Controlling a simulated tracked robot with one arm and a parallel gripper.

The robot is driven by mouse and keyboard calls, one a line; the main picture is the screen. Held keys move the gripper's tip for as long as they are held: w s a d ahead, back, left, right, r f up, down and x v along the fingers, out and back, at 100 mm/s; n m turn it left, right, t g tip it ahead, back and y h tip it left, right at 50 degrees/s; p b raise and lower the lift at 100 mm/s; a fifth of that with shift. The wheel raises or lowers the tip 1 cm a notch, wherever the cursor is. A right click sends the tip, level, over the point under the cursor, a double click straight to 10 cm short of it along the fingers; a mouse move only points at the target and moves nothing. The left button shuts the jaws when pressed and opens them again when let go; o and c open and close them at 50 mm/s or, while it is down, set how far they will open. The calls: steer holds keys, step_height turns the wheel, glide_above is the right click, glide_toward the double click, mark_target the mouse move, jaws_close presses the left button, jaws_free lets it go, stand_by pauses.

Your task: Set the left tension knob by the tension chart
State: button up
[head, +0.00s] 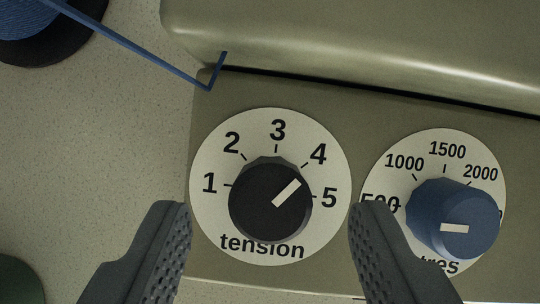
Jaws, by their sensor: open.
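The left tension knob (262,210) is black and stands on a round white dial (210,220) marked 1 to 5 and "tension". Its white pointer bar slants up and right, close to the 4 mark. My gripper (270,206) is open, with one dark ribbed finger to the left of the knob and one to the right. The fingers appear apart from the knob, with a gap on both sides. The tension chart is not in view.
A blue knob (440,205) sits to the right on a dial (425,150) marked 500 to 2000, close to my right finger. Blue thread (140,48) runs from a spool (35,22) to the olive machine housing (360,40). A dark green object shows at lower left.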

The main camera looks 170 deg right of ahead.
mark_target(270, 202)
steer(key=shift+x, duration=1.05)
steer(key=c, duration=1)
steer(key=shift+o, duration=0.2)
steer(key=shift+r+m+h+p, duration=0.1)
steer(key=shift+m+h+p, duration=0.2)
steer(key=shift+m+p, duration=0.35)
steer(key=o, duration=1)
steer(key=shift+c, duration=0.2)
